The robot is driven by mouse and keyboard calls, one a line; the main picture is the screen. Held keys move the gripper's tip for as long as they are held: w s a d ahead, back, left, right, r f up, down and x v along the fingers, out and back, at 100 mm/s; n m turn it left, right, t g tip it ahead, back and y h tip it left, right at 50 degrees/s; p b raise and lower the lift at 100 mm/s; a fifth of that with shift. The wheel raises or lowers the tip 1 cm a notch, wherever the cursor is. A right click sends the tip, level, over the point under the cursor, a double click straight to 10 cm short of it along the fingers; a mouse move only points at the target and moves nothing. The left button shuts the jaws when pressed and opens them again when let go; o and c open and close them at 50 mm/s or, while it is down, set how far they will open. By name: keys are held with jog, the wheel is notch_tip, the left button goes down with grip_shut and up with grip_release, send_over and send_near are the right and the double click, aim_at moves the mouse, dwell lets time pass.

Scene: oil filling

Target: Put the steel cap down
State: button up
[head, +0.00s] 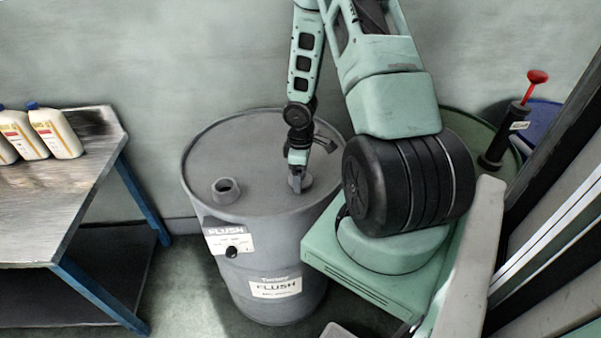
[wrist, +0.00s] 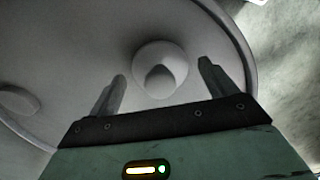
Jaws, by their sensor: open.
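The steel cap (wrist: 160,62) is a pale grey round piece on the top of the grey FLUSH drum (head: 240,150). In the wrist view it lies between and just beyond the fingertips, with a gap on each side. My gripper (wrist: 162,72) is open, its two fingers spread around the cap without visible contact. In the head view my gripper (head: 296,182) points down at the right part of the drum top and partly hides the cap. The drum's raised round neck (head: 226,189) stands apart at the front left of the lid.
A metal bench (head: 70,190) with white bottles (head: 54,131) stands at the left. A green drum (head: 468,128) with a red-handled pump (head: 520,115) is at the right, with a blue drum (head: 545,115) behind. The drum top's left part is clear.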

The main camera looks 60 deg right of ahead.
notch_tip(320, 180, up, 11)
jog(key=p, duration=0.2)
jog(key=w+a+r+n, duration=0.1)
jog(key=a+r, duration=0.4)
jog(key=a, duration=0.6)
jog(key=w+a+r, duration=0.1)
jog(key=a+r, duration=0.4)
jog(key=a, duration=0.6)
jog(key=s+a+r+n, duration=0.1)
jog(key=s+a+r, duration=0.2)
jog(key=s+a, duration=0.4)
jog(key=s+a+r, duration=0.4)
jog(key=s+a, duration=0.4)
jog(key=a, duration=0.3)
jog(key=shift+a+n+y, duration=0.2)
jog(key=shift+n+y, duration=0.1)
jog(key=shift+n, duration=0.1)
jog(key=shift+f, duration=0.15)
